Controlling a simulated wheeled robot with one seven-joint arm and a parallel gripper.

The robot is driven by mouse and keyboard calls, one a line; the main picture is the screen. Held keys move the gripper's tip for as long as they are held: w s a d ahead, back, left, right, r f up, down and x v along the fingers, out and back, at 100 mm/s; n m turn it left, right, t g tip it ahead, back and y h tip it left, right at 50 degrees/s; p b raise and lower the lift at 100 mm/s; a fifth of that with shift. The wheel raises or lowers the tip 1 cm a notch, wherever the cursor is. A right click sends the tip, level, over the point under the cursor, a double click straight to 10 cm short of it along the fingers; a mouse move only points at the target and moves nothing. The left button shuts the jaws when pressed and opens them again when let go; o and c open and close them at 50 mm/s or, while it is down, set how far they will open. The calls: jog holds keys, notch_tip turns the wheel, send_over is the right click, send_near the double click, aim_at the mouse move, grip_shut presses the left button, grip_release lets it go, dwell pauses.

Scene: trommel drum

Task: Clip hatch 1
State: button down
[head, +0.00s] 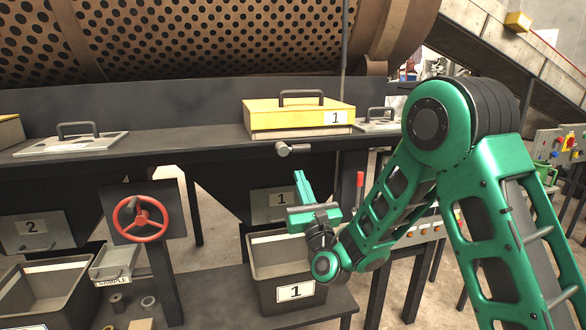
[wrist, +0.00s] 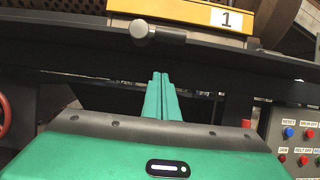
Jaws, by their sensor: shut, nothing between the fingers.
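Hatch 1 is a yellow lid (head: 290,113) with a dark bar handle and a white label "1". It sits level over a pale frame on the dark ledge; its front also shows in the wrist view (wrist: 190,12). Below its front edge, a grey clip lever with a round pale end (head: 284,149) sticks out from the ledge; it shows in the wrist view (wrist: 142,30), pointing left. My green gripper (head: 299,174) is shut and empty, pointing up just below the clip, apart from it. In the wrist view the fingertips (wrist: 160,76) are together, below and slightly right of the clip's round end.
A grey bin labelled 1 (head: 292,271) stands below my gripper, with a chute door 1 (head: 272,205) behind. A red handwheel (head: 141,219) is at the left. A button panel (wrist: 296,135) is at the right. The perforated drum (head: 220,35) lies above the ledge.

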aim_at(295, 148)
jog(key=shift+w+d+r, duration=0.1)
jog(key=shift+r, duration=2.15)
